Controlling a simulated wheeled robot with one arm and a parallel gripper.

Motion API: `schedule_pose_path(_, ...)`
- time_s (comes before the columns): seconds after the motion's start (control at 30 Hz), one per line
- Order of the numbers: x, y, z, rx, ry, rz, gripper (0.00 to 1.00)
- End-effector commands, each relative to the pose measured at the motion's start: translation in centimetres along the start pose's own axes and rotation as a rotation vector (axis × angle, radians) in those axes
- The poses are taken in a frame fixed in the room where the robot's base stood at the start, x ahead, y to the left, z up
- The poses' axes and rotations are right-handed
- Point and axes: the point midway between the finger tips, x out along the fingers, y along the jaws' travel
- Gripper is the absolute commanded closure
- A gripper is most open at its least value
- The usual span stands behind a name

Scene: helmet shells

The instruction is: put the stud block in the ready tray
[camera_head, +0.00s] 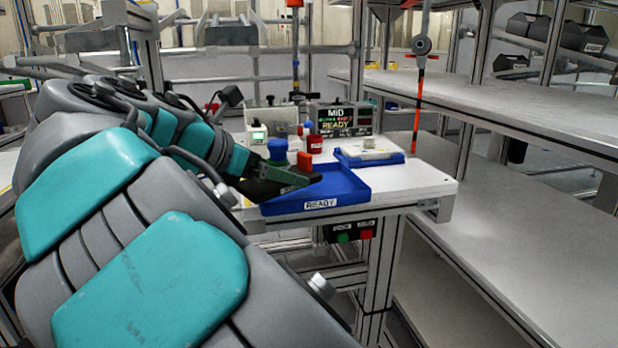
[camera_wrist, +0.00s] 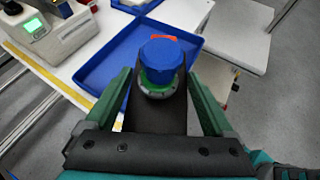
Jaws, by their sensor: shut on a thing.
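My gripper (camera_head: 296,177) is shut on a dark block with a blue knob on a green and grey ring, which I take for the stud block (camera_wrist: 155,115). In the wrist view the block lies between the two green fingers, with the blue knob (camera_wrist: 160,56) upright near the fingertips. A small red piece shows just behind the knob. The ready tray (camera_head: 330,190) is blue, shallow and labelled READY, at the table's front edge. My gripper and the block are over its left part; whether the block touches the tray floor I cannot tell. The tray's right part looks empty.
Behind the tray stand a red container (camera_head: 315,144), a display reading READY (camera_head: 343,117) and a second blue tray (camera_head: 370,160) with a pale item. A device with a green screen (camera_head: 258,133) is at the back left. Grey shelves (camera_head: 520,200) stand to the right.

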Motion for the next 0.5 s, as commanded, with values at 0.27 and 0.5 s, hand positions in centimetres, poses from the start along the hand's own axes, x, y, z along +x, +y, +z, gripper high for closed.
schedule_pose_path(0.27, 5.3, 1.6, 2.3, 0.002, -0.001, -0.001, 1.00)
schedule_pose_path(0.5, 8.2, 2.6, 3.5, 0.001, -0.003, 0.001, 1.00)
